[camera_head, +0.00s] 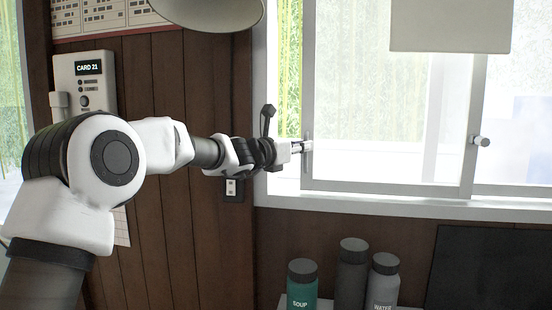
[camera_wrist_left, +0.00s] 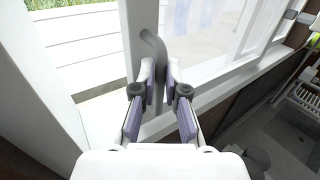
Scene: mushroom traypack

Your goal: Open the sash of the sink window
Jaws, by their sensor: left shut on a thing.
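The white-framed window sash (camera_head: 384,188) fills the middle of the head view, with pale glass. A gap with bright green bamboo (camera_head: 289,70) shows between its left edge and the window frame (camera_head: 260,90). A grey hooked handle (camera_wrist_left: 153,45) stands at the sash's left stile; it also shows in the head view (camera_head: 308,160). My left gripper (camera_head: 303,147) reaches in from the left at this handle. In the wrist view its two padded fingers (camera_wrist_left: 160,88) are on either side of the handle, shut on it. My right gripper is not in view.
A round knob (camera_head: 481,141) sits on the window's middle upright. Below the sill stand a green soup bottle (camera_head: 302,285) and two grey bottles (camera_head: 352,275). A card reader (camera_head: 84,80) hangs on the wood wall. A lamp shade (camera_head: 210,12) hangs above my left arm.

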